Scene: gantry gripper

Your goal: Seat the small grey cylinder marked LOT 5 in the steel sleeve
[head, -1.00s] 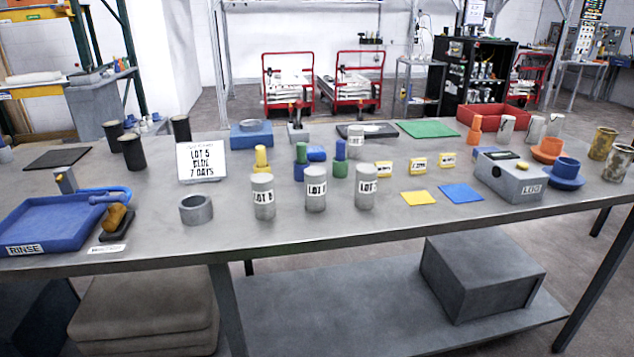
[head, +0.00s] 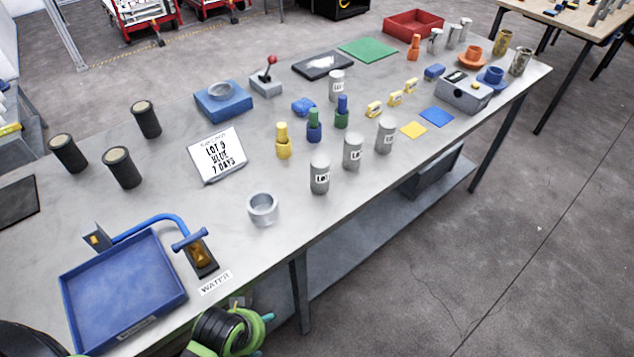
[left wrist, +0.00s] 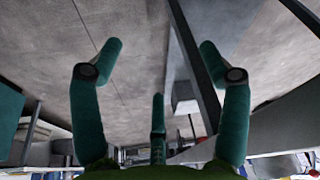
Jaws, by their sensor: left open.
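Three grey cylinders stand upright in a slanting row on the bench: a left one (head: 320,178), a middle one (head: 353,152) and a right one (head: 386,135). Each has a white LOT label, but I cannot read the numbers surely. The steel sleeve (head: 263,208), a short grey ring, stands upright left of the row, with nothing seen in it. My left gripper (head: 266,332) is at the bottom edge of the head view, below the bench's front edge, well apart from cylinders and sleeve. In the left wrist view its teal fingers (left wrist: 158,62) are spread and empty. My right gripper is out of view.
A lot card (head: 217,156) stands behind the sleeve. A blue tray (head: 128,290) with a blue tap lies at the left. Yellow, blue and green bottle-like pieces (head: 314,127) stand behind the cylinders. Another labelled grey cylinder (head: 337,82) stands farther back. Bench around the sleeve is clear.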

